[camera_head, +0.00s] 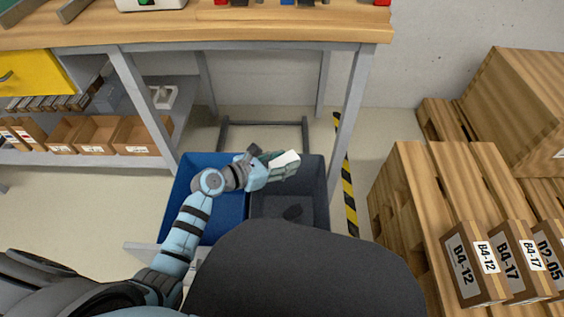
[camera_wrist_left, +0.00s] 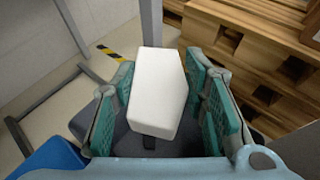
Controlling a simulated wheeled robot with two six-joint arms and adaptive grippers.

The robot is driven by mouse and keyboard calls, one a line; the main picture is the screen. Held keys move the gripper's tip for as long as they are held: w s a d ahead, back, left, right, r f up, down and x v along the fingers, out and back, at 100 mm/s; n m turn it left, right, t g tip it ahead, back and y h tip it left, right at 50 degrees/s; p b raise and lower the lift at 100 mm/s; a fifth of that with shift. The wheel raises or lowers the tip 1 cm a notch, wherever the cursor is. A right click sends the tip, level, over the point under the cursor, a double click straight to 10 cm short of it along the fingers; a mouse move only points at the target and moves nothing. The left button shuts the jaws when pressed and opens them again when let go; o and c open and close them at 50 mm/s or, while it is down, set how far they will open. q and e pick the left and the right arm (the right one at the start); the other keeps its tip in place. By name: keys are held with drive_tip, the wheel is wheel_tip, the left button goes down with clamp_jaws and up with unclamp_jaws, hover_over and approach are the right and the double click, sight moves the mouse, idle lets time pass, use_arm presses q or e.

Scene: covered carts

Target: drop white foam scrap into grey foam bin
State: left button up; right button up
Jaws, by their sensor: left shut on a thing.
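My left gripper (camera_head: 279,164) is shut on a white foam scrap (camera_head: 286,159). In the left wrist view the scrap (camera_wrist_left: 157,90) is a pale block held between the green finger pads (camera_wrist_left: 160,108). The gripper holds it above the grey bin (camera_head: 316,205), which stands on the floor to the right of a blue bin (camera_head: 222,229). The grey bin has a dark thing inside that I cannot make out. In the wrist view the grey bin is mostly hidden below the scrap and fingers. My right gripper is not in view.
A wooden workbench (camera_head: 200,32) stands behind the bins, with its legs close by. Pallets (camera_head: 415,180) with labelled boxes (camera_head: 467,262) stand at the right. Yellow and black tape (camera_head: 347,185) marks the floor between the grey bin and pallets.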

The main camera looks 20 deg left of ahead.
use_arm(q)
drive_tip(key=o, duration=0.8)
drive_tip(key=shift+o, duration=0.2)
drive_tip(key=v, duration=1.2)
drive_tip(key=shift+a, duration=0.15)
